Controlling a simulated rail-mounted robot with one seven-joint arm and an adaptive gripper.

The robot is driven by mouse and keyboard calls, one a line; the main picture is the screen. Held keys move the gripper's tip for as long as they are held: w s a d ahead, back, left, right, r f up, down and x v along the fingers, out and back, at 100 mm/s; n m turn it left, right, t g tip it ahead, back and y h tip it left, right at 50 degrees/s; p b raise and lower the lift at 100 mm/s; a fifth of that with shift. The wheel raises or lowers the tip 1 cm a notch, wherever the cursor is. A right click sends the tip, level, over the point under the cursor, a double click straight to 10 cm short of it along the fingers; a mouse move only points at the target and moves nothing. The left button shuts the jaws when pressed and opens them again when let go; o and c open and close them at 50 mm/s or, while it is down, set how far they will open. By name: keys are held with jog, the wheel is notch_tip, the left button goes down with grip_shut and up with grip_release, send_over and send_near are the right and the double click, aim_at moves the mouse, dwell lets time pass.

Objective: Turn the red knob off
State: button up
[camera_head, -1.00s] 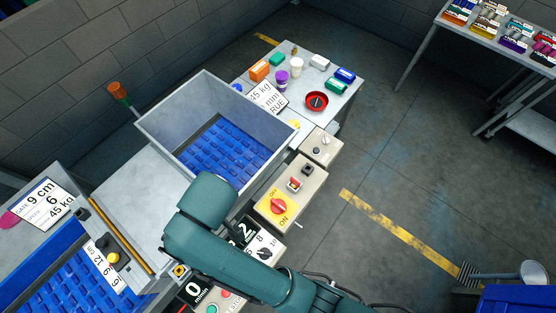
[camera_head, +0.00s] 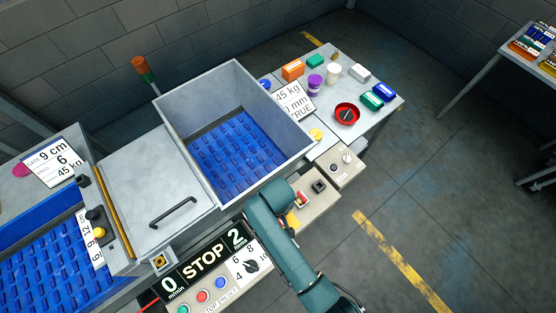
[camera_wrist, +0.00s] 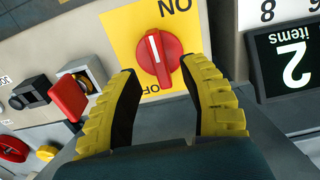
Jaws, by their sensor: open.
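The red knob (camera_wrist: 148,66) sits on a yellow plate (camera_wrist: 118,28) in the wrist view. Its raised grip runs roughly up and down the picture, with a white line on the upper part, toward the upside-down ON. The OFF lettering is at the plate's lower edge, partly covered. My gripper (camera_wrist: 160,69) is open, its yellow ridged fingers on either side of the knob's lower part; I cannot tell whether they touch it. In the head view my arm hides the knob, and only part of the yellow plate (camera_head: 293,220) shows.
Beside the plate is a red switch (camera_wrist: 69,97) with a black knob (camera_wrist: 31,92) further left. A display reading 2 items (camera_wrist: 290,60) stands at right. The grey-walled bin (camera_head: 275,112) and a table of small goods lie beyond the panel.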

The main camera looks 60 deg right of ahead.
jog(key=shift+f, duration=1.95)
grip_shut()
